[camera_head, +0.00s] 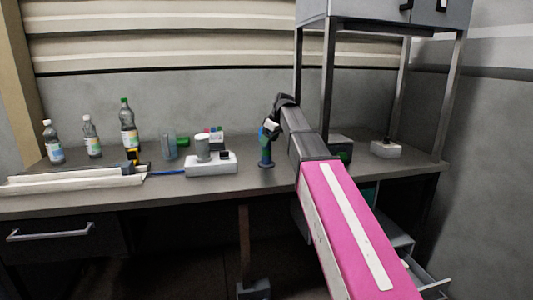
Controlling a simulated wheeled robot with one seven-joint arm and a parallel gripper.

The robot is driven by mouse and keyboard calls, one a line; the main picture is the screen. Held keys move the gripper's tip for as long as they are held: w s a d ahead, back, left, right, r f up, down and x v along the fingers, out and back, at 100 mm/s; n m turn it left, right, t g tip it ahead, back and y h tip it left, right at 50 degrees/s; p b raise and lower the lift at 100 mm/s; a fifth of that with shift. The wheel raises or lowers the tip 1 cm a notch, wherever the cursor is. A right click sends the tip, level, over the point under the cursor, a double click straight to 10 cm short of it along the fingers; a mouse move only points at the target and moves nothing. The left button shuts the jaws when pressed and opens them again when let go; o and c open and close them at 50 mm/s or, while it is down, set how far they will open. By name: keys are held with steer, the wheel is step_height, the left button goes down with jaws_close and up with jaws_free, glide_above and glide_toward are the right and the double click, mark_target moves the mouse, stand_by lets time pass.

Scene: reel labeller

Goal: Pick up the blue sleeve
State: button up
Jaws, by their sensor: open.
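A small upright blue cylinder, which looks like the blue sleeve (265,151), stands on the worktop right of the white block. Its base is dark. My gripper (269,126) is at the end of my arm, directly over the cylinder's top, and points down. It is open. The fingertips are small and dark here, so I cannot tell whether they touch the cylinder or sit around its upper end.
Several bottles (129,130) stand at the back left. A grey cabinet on legs (326,90) rises at the right.

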steer(key=x, duration=0.4)
steer(key=shift+d, duration=0.1)
steer(key=c, duration=1.1)
steer(key=shift+r, duration=0.15)
steer(key=shift+r, duration=8.45)
